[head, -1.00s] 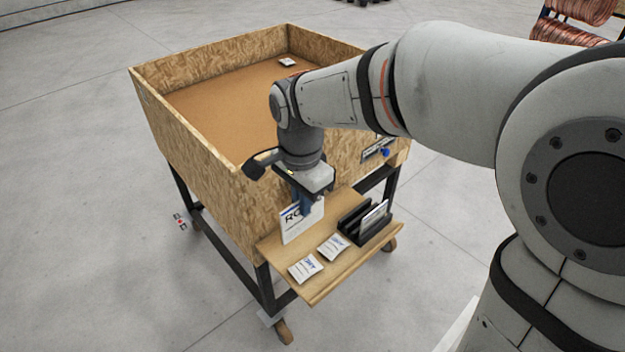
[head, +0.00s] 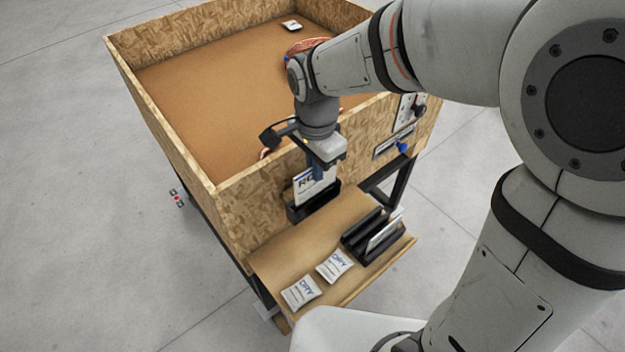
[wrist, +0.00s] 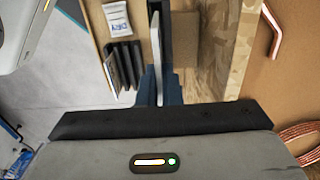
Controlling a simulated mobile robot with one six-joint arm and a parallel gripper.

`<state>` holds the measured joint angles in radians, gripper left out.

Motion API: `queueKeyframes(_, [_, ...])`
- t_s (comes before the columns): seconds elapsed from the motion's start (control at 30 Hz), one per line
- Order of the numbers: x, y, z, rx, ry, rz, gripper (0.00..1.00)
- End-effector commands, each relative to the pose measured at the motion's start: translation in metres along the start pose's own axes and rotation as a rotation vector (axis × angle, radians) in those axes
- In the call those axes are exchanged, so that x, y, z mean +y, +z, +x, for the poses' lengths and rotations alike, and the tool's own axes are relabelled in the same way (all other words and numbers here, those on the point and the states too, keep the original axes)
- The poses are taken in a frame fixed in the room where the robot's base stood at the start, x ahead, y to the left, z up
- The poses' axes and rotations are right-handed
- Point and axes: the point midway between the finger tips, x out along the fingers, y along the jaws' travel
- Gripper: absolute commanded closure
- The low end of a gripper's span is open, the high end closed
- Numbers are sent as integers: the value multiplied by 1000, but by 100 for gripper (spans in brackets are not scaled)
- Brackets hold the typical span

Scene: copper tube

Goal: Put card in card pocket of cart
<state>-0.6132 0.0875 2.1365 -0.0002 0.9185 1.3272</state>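The white card (head: 310,187) with dark lettering stands upright in my gripper (head: 317,174), whose blue fingers are closed on its upper edge. In the wrist view the card (wrist: 157,45) shows nearly edge-on, running from between the fingers (wrist: 160,92). A black card pocket (head: 313,211) is on the cart's wooden side wall, above the small shelf. The card's lower edge is at the pocket's mouth. I cannot tell whether it is inside or just in front. The cart (head: 190,155) is a wooden box on a dark frame.
The shelf (head: 285,258) holds two white packets (head: 335,265) and a black rack (head: 362,236) with cards. A label holder (head: 393,145) is on the wall to the right. Copper tubing (head: 303,46) and another packet (head: 291,25) lie in the box.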

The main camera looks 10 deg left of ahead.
Motion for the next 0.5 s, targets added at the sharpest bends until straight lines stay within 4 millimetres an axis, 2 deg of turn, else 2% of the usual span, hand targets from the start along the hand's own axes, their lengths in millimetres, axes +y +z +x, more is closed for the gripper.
queueKeyframes(0.33, [0, 1, 42, -1, 3, -2, 100])
queueKeyframes(0.5, [-1, 1, 47, 0, -2, -2, 100])
